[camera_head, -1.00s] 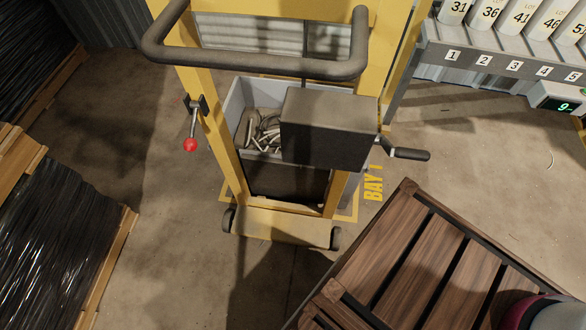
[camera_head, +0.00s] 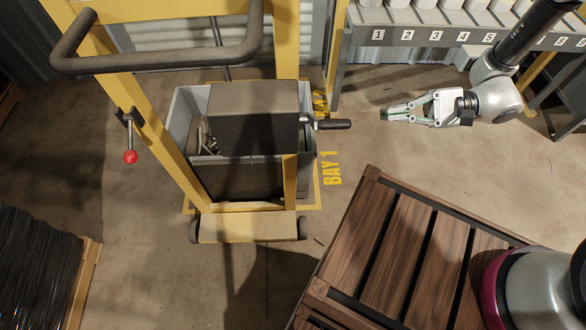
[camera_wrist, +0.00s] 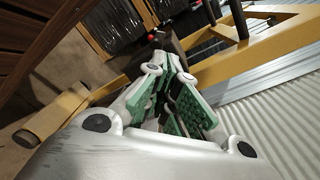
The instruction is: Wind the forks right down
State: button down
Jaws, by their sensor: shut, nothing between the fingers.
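The yellow hand stacker (camera_head: 118,85) stands at the left centre of the head view. Its winch crank (camera_head: 333,124) sticks out to the right from the dark box on the mast, with a black grip. A lever with a red knob (camera_head: 130,156) hangs on the left upright. The forks cannot be made out; the frame and a grey bin (camera_head: 181,120) hide that area. My gripper (camera_head: 386,113) is shut and empty, right of the crank grip and apart from it, fingers pointing left. In the wrist view its green-padded fingers (camera_wrist: 180,95) fill the middle.
A brown slatted table (camera_head: 405,250) stands at the lower right. A grey rack with numbered places (camera_head: 420,35) runs along the back right. A dark wrapped pallet load (camera_head: 40,265) is at the lower left. Floor marked BAY 1 (camera_head: 331,168) lies beside the stacker.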

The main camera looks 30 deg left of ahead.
aim_at(328, 121)
jog(key=s+a+r+y, duration=0.1)
jog(key=s+a, duration=0.2)
jog(key=a, duration=0.6)
jog(key=shift+s+r+n+t, duration=0.3)
jog(key=shift+s+r+n, duration=0.05)
jog(key=shift+r+n, duration=0.05)
jog(key=shift+d, duration=0.1)
dwell(1.3)
